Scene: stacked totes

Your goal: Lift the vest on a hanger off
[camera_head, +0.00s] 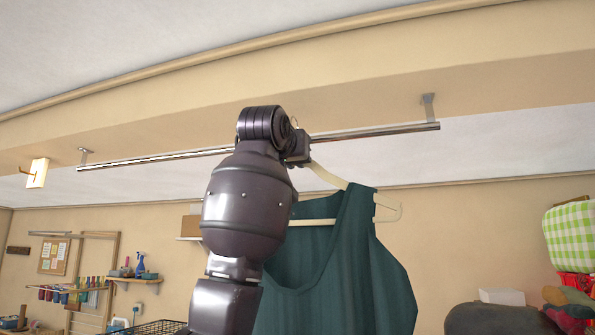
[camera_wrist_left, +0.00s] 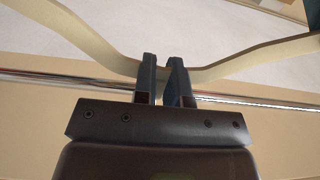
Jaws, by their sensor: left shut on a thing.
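A dark green vest (camera_head: 345,270) hangs from a cream hanger (camera_head: 328,176) below a metal rail (camera_head: 380,131). The hanger's right arm with its end shows past the vest's shoulder. My left gripper (camera_head: 303,158) is at the top middle of the hanger, just under the rail, and my arm covers the vest's left side. In the left wrist view, my left gripper (camera_wrist_left: 163,70) is shut on the hanger (camera_wrist_left: 225,65) at its centre, with the rail (camera_wrist_left: 60,80) passing behind. Whether the hook rests on the rail is hard to tell. My right gripper is out of view.
The rail hangs by brackets (camera_head: 428,105) from a beige beam. A wall hook (camera_head: 36,174) is at the left. Shelves with bottles (camera_head: 140,266) are at the lower left. A dark rounded thing (camera_head: 500,319) and a green checked bundle (camera_head: 571,236) are at the right.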

